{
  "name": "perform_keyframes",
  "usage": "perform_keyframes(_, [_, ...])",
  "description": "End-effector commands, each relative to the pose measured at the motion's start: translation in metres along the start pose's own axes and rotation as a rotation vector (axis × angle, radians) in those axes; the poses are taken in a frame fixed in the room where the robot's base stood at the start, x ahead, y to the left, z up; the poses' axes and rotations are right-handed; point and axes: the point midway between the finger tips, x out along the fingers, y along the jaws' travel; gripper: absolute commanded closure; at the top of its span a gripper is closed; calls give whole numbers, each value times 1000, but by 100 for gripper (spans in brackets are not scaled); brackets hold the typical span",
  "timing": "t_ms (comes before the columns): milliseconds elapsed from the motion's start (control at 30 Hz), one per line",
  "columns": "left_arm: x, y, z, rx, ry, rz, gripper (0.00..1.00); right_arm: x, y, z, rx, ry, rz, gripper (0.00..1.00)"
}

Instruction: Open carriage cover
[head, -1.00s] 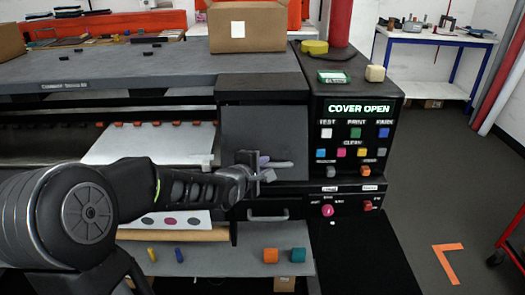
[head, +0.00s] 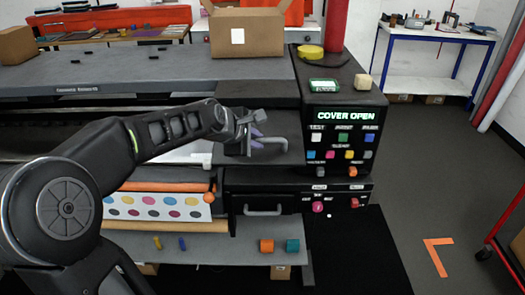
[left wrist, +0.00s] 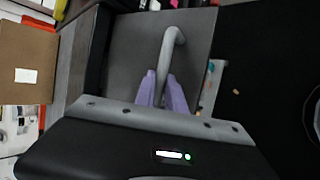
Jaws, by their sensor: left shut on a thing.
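The dark grey carriage cover (head: 272,122) is at the right end of the printer, left of the control panel. Its grey bar handle (head: 279,141) sticks out from its face. My left gripper (head: 257,139) reaches in from the left and is shut on this handle. In the left wrist view, the purple fingertips (left wrist: 163,90) stand on either side of the handle (left wrist: 170,50), with the cover (left wrist: 125,45) behind. The panel screen (head: 345,116) reads "COVER OPEN". The cover's far edge and hinge are not clear. My right gripper is not in view.
Coloured buttons (head: 343,155) sit beside the cover. Floor at right is mostly free.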

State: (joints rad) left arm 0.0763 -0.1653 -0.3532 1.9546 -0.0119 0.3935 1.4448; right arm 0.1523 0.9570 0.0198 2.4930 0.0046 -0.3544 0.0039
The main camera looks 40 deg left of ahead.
Motion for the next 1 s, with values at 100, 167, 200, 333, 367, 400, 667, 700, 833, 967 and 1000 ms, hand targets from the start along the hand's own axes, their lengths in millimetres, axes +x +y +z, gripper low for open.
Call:
perform_keyframes(100, [-14, 25, 1, -2, 1, 11, 100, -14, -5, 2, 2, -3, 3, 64])
perform_keyframes(167, [-18, 31, 2, -1, 1, 11, 100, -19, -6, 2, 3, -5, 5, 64])
perform_keyframes(200, [-20, 35, 2, -1, 1, 11, 100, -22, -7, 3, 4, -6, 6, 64])
perform_keyframes(333, [-25, 45, 3, -2, 1, 13, 100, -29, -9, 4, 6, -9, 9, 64])
perform_keyframes(367, [-26, 47, 4, -2, 1, 13, 100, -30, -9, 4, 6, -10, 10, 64])
perform_keyframes(400, [-26, 48, 4, -2, 1, 13, 100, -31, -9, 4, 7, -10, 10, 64])
perform_keyframes(667, [-27, 52, 4, -1, 2, 12, 100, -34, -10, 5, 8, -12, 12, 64])
perform_keyframes(700, [-27, 52, 4, -1, 2, 12, 100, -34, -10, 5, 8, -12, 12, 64])
perform_keyframes(833, [-27, 52, 4, -1, 2, 12, 100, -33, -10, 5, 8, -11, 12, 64])
perform_keyframes(967, [-26, 52, 4, -1, 3, 12, 100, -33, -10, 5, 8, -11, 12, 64])
perform_keyframes(1000, [-26, 52, 3, -1, 3, 12, 83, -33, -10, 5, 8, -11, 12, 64])
